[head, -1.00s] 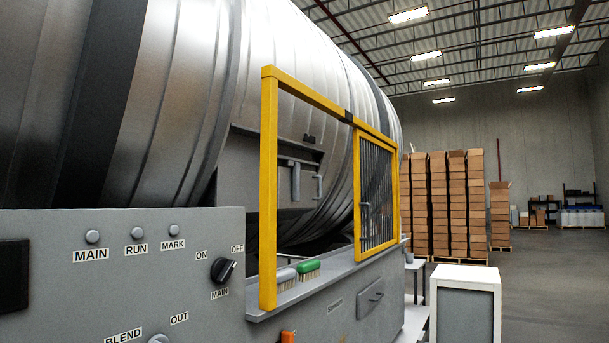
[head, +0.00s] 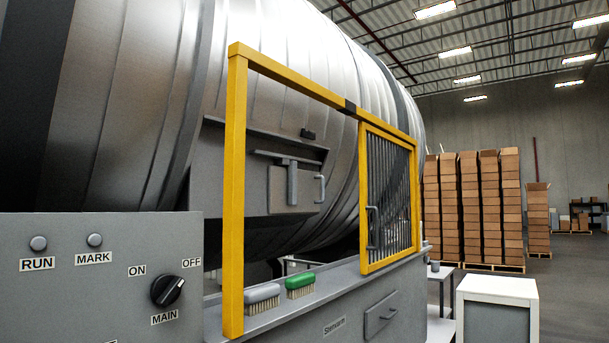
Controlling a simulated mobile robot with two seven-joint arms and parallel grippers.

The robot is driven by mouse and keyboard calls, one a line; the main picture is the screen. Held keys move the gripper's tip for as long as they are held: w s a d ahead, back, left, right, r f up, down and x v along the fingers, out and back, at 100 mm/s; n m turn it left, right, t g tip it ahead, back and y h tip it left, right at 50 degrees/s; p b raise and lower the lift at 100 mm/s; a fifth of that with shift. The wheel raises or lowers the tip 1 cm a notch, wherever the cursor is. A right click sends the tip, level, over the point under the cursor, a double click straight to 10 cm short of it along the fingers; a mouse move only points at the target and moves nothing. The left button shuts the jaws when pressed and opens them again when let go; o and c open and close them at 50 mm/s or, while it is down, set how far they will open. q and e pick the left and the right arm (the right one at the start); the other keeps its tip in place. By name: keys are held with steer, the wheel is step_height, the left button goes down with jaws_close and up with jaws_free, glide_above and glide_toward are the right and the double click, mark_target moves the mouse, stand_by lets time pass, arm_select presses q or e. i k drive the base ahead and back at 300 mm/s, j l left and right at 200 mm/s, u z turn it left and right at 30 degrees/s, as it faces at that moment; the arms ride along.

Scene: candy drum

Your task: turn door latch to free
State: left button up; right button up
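The door (head: 306,201) is a grey panel on the side of the big steel drum (head: 300,60), seen through the open part of a yellow frame in the head view. The latch (head: 292,184) is a grey bar hanging upright on the door, below a horizontal rail. A grey D-shaped handle (head: 320,188) sits to its right. Neither of my grippers shows in the head view, so nothing is seen touching the latch or door.
A yellow frame (head: 236,200) with a barred gate (head: 388,200) at its right stands before the drum. A grey brush (head: 262,296) and a green brush (head: 300,284) lie on the ledge. A control panel (head: 100,290) fills the lower left. A white cabinet (head: 497,300) stands right.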

mark_target(292, 166)
steer(key=i+l, duration=0.4)
steer(key=i+l+u, duration=0.1)
steer(key=i+l, duration=0.3)
steer(key=l, duration=0.2)
steer(key=i+l, duration=0.35)
steer(key=l, duration=0.2)
steer(key=i+l, duration=0.4)
steer(key=l, duration=0.15)
steer(key=j+u, duration=0.05)
